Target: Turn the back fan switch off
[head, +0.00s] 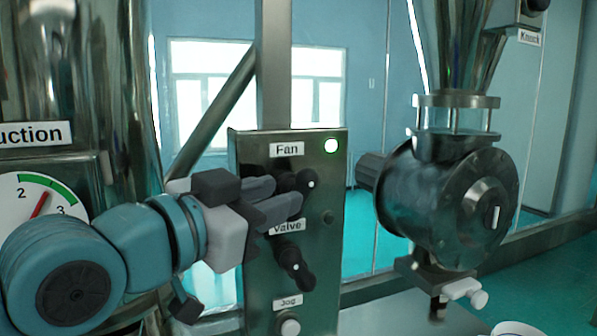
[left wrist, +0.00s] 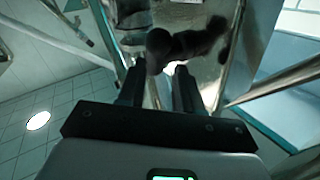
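The fan switch (head: 306,182) is a dark knob with a lever on a metal control panel (head: 330,250), beside the "Fan" label (head: 287,150). A lit pale-green lamp (head: 331,146) sits at the panel's upper right. My left gripper (head: 284,194) is at the switch, its fingers pointing at it and partly hiding it. In the left wrist view, the gripper (left wrist: 160,74) has its two fingers apart. The dark switch (left wrist: 190,43) lies just beyond the fingertips; contact is unclear. My right gripper is in neither view.
Below are the "Valve" switch (head: 294,264) and a "Jog" button (head: 290,325). A round metal valve housing (head: 425,200) stands to the right. A gauge (head: 40,205) and steel cylinder (head: 95,80) are at left. A post (head: 273,70) rises behind the panel.

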